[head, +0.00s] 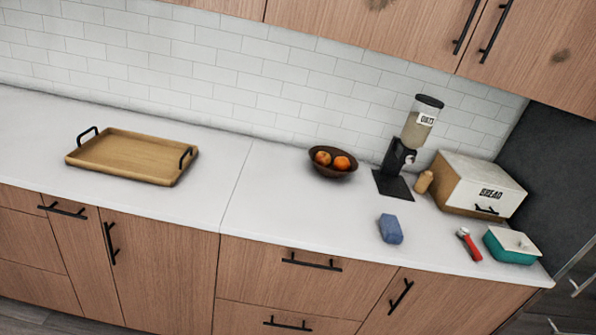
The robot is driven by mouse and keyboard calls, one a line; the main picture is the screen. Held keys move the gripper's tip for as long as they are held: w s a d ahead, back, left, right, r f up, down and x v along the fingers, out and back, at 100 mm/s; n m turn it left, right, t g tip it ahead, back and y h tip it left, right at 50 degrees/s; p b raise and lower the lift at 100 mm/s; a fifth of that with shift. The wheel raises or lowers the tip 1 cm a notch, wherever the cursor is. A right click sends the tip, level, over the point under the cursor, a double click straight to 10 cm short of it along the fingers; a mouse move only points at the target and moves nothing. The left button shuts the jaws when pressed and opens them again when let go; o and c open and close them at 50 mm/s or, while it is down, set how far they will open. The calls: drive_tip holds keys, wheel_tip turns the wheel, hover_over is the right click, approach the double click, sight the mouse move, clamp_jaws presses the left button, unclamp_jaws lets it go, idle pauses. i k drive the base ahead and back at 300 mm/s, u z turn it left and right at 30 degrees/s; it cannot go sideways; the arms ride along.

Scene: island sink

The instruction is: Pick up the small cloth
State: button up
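A small blue folded cloth (391,229) lies on the white countertop (290,215), right of the picture's middle and close to the counter's front edge. It looks like a compact block, and nothing covers it. My gripper does not show in the head view.
A dark bowl with orange fruit (333,172), a cereal dispenser (408,150) and a bread box (480,187) stand behind the cloth. A red-handled tool (469,245) and a teal dish (512,246) lie to its right. A wooden tray (133,155) is far left. Counter left of the cloth is clear.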

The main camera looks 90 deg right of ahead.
sight(392, 232)
drive_tip(key=z, duration=2.95)
drive_tip(key=k, duration=0.9)
drive_tip(key=i, duration=0.9)
drive_tip(key=u, duration=0.05)
